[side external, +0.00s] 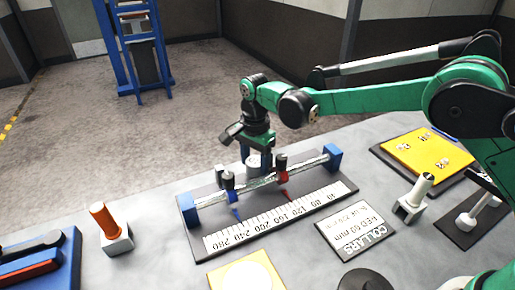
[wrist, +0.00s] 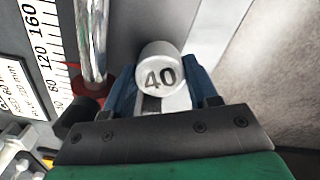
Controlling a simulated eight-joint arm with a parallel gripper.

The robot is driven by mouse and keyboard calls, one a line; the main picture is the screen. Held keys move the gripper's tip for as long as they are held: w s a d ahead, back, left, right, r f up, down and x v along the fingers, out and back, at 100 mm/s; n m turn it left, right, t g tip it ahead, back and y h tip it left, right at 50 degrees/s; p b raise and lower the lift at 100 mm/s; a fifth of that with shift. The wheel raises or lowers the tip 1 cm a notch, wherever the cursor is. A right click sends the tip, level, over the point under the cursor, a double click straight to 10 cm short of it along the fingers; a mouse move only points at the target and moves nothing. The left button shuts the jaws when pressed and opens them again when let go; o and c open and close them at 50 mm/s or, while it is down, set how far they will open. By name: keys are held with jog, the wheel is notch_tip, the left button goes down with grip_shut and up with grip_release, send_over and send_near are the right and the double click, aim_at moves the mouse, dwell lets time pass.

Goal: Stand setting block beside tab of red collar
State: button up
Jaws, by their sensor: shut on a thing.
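My gripper (side external: 256,158) is shut on a white round setting block marked 40 (wrist: 160,76), its blue fingers on either side of it. The block also shows in the side view (side external: 254,163), behind the metal bar. The red collar (side external: 281,177) sits on the bar just right of my gripper, its red tab pointing toward the scale. I cannot tell whether the block touches the base.
The bar (side external: 210,197) runs between blue end posts above a numbered scale (side external: 275,222). A blue collar (side external: 228,182) sits left of the red one. A collars card (side external: 355,230), yellow tray (side external: 415,150), orange-handled block (side external: 112,232) and white-and-metal fixture (side external: 413,200) stand around it.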

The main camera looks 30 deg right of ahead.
jog(key=shift+f, duration=0.65)
jog(key=o, duration=1.3)
jog(key=shift+c, duration=0.2)
jog(key=shift+r, duration=3.5)
